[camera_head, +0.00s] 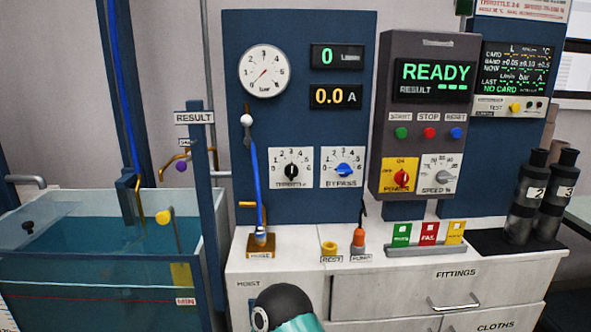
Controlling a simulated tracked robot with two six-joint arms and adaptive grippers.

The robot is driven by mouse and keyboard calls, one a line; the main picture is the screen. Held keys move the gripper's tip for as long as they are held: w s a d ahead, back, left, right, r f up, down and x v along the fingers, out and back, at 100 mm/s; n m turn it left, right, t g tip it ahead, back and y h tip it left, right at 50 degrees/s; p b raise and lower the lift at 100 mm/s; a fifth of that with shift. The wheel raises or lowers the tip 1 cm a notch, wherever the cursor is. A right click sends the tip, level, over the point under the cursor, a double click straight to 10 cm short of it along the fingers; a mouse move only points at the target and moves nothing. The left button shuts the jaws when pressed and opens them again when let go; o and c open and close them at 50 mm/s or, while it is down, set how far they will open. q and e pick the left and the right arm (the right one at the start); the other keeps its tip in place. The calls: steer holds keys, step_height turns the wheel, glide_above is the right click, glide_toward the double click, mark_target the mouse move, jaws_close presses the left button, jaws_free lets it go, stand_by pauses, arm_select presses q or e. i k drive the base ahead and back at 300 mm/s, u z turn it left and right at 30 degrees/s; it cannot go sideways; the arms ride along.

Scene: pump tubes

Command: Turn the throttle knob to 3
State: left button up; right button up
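The throttle knob (291,170) is a black knob on a white numbered dial plate labelled THROTTLE, low on the blue panel. Its pointer looks roughly upright, but the exact number it marks is too small to read surely. The blue bypass knob (343,170) sits on a like plate just to its right. Neither gripper shows. A dark rounded part with a teal band at the bottom centre looks like a link of my arm, below the knobs and apart from them.
The pressure gauge (264,72) is above the throttle, beside displays reading 0 and 0.0 A. A blue hose (257,185) rises left of the throttle plate. The grey control box (428,115) reads READY. A water tank (105,250) stands left; dark bottles (525,205) stand right.

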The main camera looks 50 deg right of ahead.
mark_target(291, 171)
steer(key=z, duration=0.1)
steer(key=k, duration=1.15)
steer(key=z, duration=0.3)
steer(key=i, duration=1)
steer(key=z, duration=0.1)
